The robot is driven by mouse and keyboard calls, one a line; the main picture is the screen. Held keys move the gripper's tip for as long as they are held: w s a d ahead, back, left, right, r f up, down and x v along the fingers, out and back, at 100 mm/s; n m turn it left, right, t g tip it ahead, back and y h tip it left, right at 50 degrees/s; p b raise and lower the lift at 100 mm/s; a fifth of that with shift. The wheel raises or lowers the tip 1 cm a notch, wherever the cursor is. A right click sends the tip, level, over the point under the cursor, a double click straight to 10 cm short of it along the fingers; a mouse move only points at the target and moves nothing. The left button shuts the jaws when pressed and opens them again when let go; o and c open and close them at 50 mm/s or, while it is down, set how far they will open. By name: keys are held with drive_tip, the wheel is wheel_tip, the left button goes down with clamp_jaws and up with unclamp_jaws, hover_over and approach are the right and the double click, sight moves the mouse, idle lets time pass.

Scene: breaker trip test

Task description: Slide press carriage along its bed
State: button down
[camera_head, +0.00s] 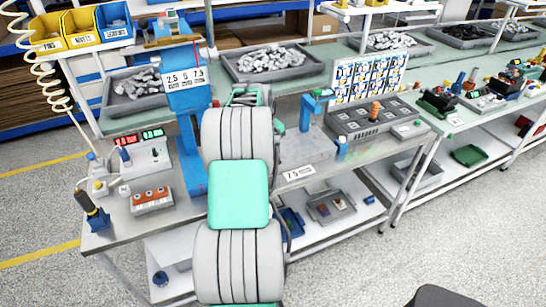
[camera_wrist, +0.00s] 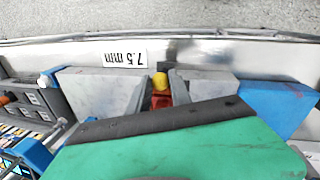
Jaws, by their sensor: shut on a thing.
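In the wrist view my gripper (camera_wrist: 158,92) points at the bench top, its two grey fingers on either side of a small red piece with a yellow knob (camera_wrist: 160,81). It is shut on this piece, which looks like the press carriage's handle; the carriage body is not clearly seen. Pale grey blocks (camera_wrist: 92,84) lie left and right of the fingers; I cannot tell whether they are the bed. A 7.5 mm label (camera_wrist: 125,58) lies beside them on the bench. In the head view my arm hides the gripper and the piece.
A tall blue stand (camera_head: 186,105) with a size sign rises left of my arm. A small blue press (camera_head: 309,112) and a dark grey block tray (camera_head: 365,120) stand to the right. A red-topped box (camera_head: 152,198) and a meter unit (camera_head: 145,155) stand at the left.

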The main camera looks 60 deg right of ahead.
drive_tip(key=c, duration=1.2)
unclamp_jaws()
drive_tip(key=r, duration=0.2)
drive_tip(key=a+r, duration=0.1)
drive_tip(key=r, duration=0.2)
drive_tip(key=r+b, duration=0.1)
drive_tip(key=r, duration=0.1)
drive_tip(key=shift+w+a+r, duration=0.15)
drive_tip(key=shift+w+r, duration=0.15)
drive_tip(key=shift+r, duration=0.05)
